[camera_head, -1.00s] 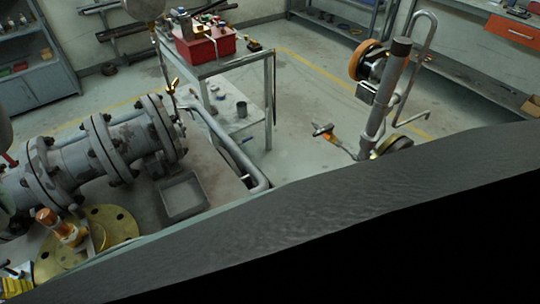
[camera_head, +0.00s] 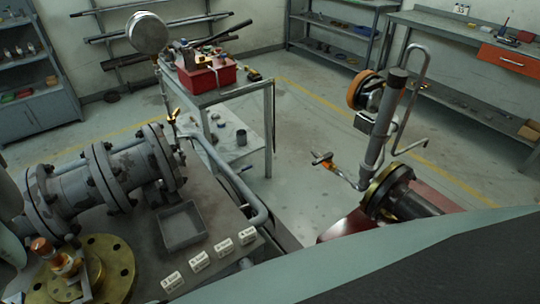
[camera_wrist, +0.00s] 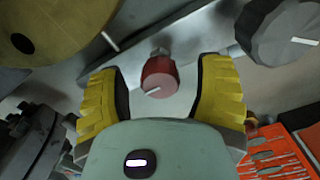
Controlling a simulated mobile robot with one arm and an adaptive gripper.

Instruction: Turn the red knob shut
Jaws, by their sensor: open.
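The red knob (camera_wrist: 159,77) shows in the wrist view, with a white line across its face. It sits on a small stem in front of a grey pipe or plate. My gripper (camera_wrist: 165,92) is open, with its two yellow ribbed fingers on either side of the knob. There are visible gaps between the fingers and the knob. I cannot pick out this red knob or my gripper in the head view.
A brass flange (camera_head: 98,270) and a grey flanged pipe (camera_head: 95,185) stand at the left. A tray (camera_head: 182,225) lies on the bench. A red toolbox (camera_head: 207,75) stands on a cart. A grey knob (camera_wrist: 283,32) and an orange tool tray (camera_wrist: 275,152) are right of my gripper.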

